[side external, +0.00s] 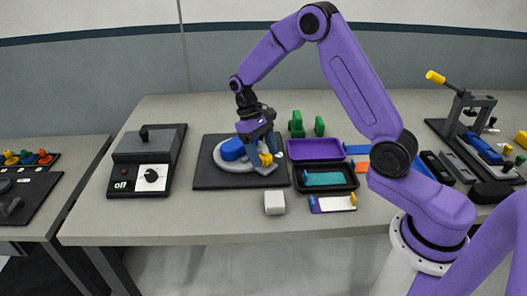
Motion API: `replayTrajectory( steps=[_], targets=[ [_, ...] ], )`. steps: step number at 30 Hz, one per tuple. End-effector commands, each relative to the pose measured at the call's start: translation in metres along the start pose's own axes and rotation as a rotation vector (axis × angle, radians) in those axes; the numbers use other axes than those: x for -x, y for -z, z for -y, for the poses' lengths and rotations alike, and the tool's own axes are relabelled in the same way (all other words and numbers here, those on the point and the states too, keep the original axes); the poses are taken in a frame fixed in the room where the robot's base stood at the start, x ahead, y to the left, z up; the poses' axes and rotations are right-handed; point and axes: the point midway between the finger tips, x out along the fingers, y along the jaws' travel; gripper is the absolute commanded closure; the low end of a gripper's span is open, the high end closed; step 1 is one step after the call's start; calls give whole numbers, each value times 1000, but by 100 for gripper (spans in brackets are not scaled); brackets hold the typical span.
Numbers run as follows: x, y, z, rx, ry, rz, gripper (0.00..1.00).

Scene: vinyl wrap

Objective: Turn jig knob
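The jig sits on a black square base plate (206,179) near the middle of the table. It has a round white disc (222,160) with a blue block (232,149) on it and a grey bracket at its right side. A small yellow part (266,158), which looks like the jig knob, shows at the right of the disc. My gripper (263,152) points down at the yellow part from above. Its fingers are small and partly merge with the jig, so I cannot tell whether they touch or grip it.
A black device with a dial (151,175) stands left of the jig. Purple (315,149) and black (325,188) trays lie to the right. Green blocks (297,124) stand behind, a white block (274,203) in front. A yellow-handled clamp (436,77) stands far right.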

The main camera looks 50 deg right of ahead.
Motion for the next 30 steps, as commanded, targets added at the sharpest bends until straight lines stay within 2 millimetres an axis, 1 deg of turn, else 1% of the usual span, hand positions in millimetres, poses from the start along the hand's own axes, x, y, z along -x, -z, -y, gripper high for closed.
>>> replayTrajectory(
  steps=[5, 8, 10, 14, 21, 30],
  targets=[
    [1, 0, 0, -2, 0, 0, 33],
    [8, 0, 0, -2, 1, -1, 33],
    [17, 1, 0, -2, 1, -4, 33],
    [41, 1, 0, -1, 0, -5, 33],
    [90, 1, 0, -1, 0, -4, 33],
    [139, 1, 0, 0, 0, -4, 33]
  ],
)
